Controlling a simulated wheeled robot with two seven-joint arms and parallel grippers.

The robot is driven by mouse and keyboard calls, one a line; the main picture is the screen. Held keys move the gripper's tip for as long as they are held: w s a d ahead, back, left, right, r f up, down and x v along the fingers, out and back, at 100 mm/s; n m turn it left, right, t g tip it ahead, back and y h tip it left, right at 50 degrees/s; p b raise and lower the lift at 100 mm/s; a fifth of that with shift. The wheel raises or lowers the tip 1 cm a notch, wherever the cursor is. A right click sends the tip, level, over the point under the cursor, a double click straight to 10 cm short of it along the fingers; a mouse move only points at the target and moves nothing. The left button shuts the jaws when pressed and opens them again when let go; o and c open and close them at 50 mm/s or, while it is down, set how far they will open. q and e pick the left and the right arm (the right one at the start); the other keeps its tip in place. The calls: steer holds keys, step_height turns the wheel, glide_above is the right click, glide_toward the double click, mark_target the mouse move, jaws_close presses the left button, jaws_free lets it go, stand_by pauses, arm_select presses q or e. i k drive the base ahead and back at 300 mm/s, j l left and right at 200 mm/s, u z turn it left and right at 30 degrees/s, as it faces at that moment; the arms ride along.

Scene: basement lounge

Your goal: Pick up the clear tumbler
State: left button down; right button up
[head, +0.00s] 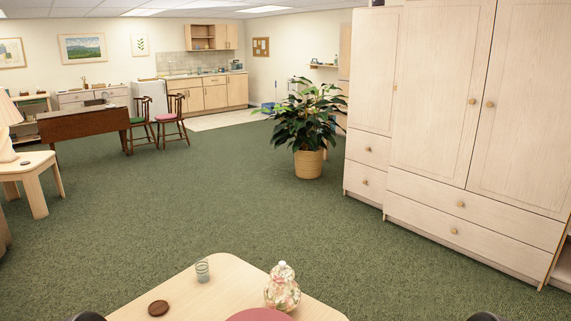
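The clear tumbler (202,271) stands upright near the left edge of the light wooden table (222,296) at the bottom of the head view. It is small, see-through and slightly bluish. It looks empty, and nothing touches it. Neither of my grippers can be made out. Only two dark rounded shapes, probably parts of my own arms, show at the bottom edge, left and right of the table.
On the table are a dark brown round coaster (158,308), a clear lidded jar (282,288) with colourful contents, and a dull red round thing (259,315), cut off below. Wardrobes (450,120) stand right, a potted plant (308,162) beyond. Green carpet (200,205) is open between.

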mark_target(201, 264)
steer(key=i+l+z, duration=0.3)
steer(key=i+l, duration=0.25)
steer(key=i+l+z, duration=0.3)
steer(key=i, duration=0.55)
steer(key=i+l+z, duration=0.35)
steer(key=i, duration=0.4)
steer(key=i+j+z, duration=0.1)
steer(key=i+z, duration=0.2)
steer(key=i, duration=0.45)
steer(key=i+j+u, duration=0.15)
steer(key=i+u, duration=0.65)
steer(key=i+l+u, duration=0.1)
steer(key=i+u, duration=0.35)
steer(key=i+l+u, duration=0.25)
steer(key=u, duration=0.15)
steer(key=i+j+u, duration=0.3)
steer(key=u, duration=0.2)
steer(key=i+j+u, duration=0.15)
steer(key=i+u, duration=0.85)
steer(key=i+l+u, duration=0.15)
steer(key=i+u, duration=0.15)
steer(key=u, duration=0.15)
steer(key=i+l+u, duration=0.35)
steer(key=u, duration=0.15)
steer(key=i+u, duration=0.25)
steer(key=i, duration=0.55)
